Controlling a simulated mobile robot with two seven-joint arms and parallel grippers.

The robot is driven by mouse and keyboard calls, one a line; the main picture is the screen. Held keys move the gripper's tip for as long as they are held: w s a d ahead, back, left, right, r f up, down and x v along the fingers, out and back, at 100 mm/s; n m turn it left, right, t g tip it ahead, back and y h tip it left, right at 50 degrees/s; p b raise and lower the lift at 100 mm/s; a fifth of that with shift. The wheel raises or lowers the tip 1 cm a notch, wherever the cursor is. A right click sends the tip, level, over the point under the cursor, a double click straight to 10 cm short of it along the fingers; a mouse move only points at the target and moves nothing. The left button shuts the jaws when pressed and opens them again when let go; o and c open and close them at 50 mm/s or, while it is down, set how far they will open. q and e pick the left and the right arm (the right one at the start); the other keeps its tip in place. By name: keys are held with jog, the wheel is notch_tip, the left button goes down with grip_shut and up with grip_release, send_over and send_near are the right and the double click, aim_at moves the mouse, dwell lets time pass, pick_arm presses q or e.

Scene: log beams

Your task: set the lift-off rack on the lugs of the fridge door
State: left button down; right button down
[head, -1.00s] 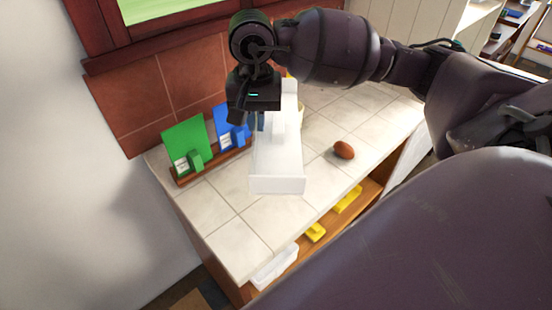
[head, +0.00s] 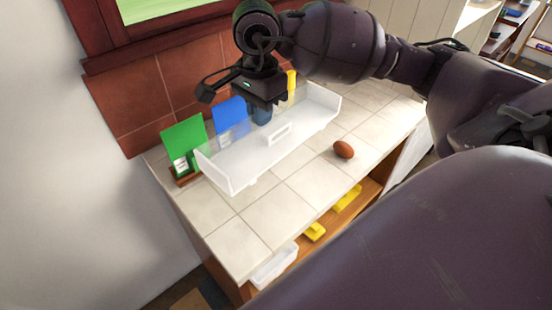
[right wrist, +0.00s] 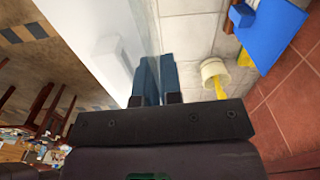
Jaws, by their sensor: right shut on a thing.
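The rack is a long white bin (head: 255,150) with a clear long side, in the middle of the head view. It is held above the tiled counter, running from lower left to upper right. In the right wrist view, the blue fingers (right wrist: 157,82) meet at the edge of the white rack (right wrist: 85,35). I cannot tell how high the rack is above the counter. The fridge door and its lugs do not show in these views. My left gripper is not in view.
A green board (head: 184,140) and a blue board (head: 230,117) stand behind the rack. A yellow item (head: 291,84) is behind its far end. A brown egg-shaped thing (head: 343,149) lies on the counter (head: 240,240). The counter front is mostly clear. Yellow items (head: 346,197) sit below.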

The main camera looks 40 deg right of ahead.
jog(key=shift+f, duration=0.1)
notch_tip(320, 180, down, 16)
jog(key=shift+f+p, duration=0.25)
jog(key=shift+p, duration=0.05)
notch_tip(320, 180, down, 3)
jog(key=shift+r, duration=0.1)
dwell(0.3)
jog(key=shift+f, duration=0.3)
jog(key=c, duration=1.7)
grip_release()
jog(key=o, duration=0.4)
jog(key=shift+r, duration=0.1)
